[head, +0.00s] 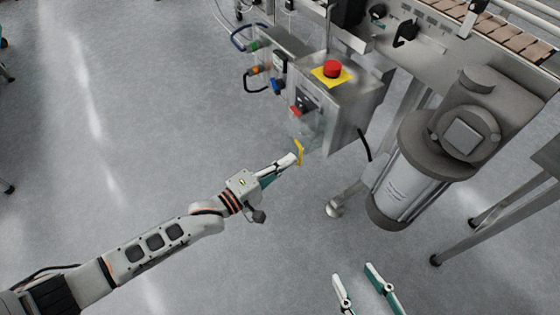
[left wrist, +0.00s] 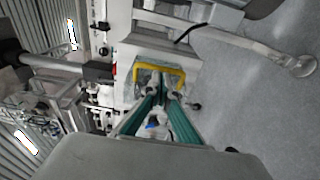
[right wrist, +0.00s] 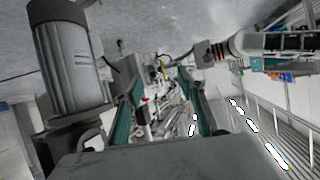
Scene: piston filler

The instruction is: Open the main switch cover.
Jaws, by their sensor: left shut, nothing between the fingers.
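The control box (head: 345,105) is a grey metal box with a dark and red main switch (head: 302,104) on its left-facing side. The switch cover looks clear, with a yellow handle (head: 300,153) at its lower end. In the left wrist view the yellow handle (left wrist: 183,74) is a U-shaped frame just beyond the fingertips. My left gripper (head: 292,160) is shut and empty, its tips close beside the handle; I cannot tell whether they touch. How far the cover is swung is unclear. My right gripper (head: 362,275) is open and empty, low in the head view.
A red emergency button (head: 332,69) on a yellow plate tops the box. Cable plugs (head: 256,69) stick out to its left. A large grey motor (head: 440,150) and metal legs stand to the right.

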